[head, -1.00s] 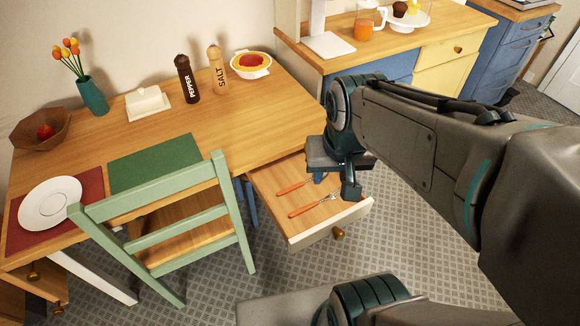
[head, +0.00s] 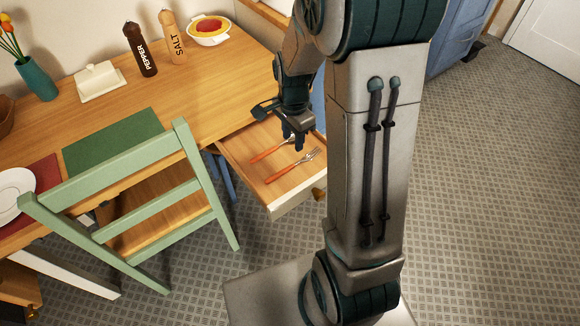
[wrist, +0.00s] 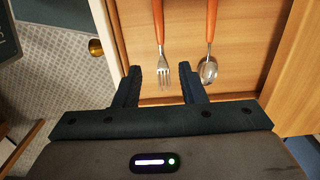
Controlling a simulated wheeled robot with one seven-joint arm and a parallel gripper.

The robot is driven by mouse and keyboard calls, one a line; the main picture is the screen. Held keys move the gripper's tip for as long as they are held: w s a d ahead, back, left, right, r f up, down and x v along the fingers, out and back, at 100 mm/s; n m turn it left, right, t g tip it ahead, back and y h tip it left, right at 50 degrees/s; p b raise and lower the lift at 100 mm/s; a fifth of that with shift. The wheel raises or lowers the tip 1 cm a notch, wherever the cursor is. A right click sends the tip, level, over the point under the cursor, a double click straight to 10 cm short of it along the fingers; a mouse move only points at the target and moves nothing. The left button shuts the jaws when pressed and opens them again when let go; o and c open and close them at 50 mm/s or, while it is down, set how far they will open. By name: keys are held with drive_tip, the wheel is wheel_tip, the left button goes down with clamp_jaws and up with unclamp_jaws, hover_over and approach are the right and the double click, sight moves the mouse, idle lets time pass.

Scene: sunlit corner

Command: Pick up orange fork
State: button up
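The orange fork (head: 290,166) lies in the open drawer (head: 245,168), with its handle to the left and its metal tines to the right. The wrist view shows its tines (wrist: 161,75) in front of my gripper (wrist: 161,84), between the lines of the two fingers. My gripper (head: 294,142) is open and empty, pointing down over the drawer's right part. An orange-handled spoon (wrist: 208,70) lies beside the fork, its bowl near the right finger; in the head view my gripper hides its end.
A green chair (head: 150,215) stands left of the drawer. The wooden table (head: 205,85) holds a pepper mill (head: 141,50), a salt mill (head: 172,38), a bowl (head: 208,29) and a butter dish (head: 100,82). The drawer's front has a brass knob (wrist: 95,47). Floor (head: 480,200) is clear at right.

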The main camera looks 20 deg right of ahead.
hover_over(291, 166)
drive_tip(key=f, duration=0.5)
drive_tip(key=shift+d, duration=0.2)
drive_tip(key=shift+s+a+f+b, duration=0.15)
drive_tip(key=shift+f+b, duration=0.25)
drive_tip(key=shift+f, duration=2.3)
drive_tip(key=shift+f, duration=0.15)
clamp_jaws()
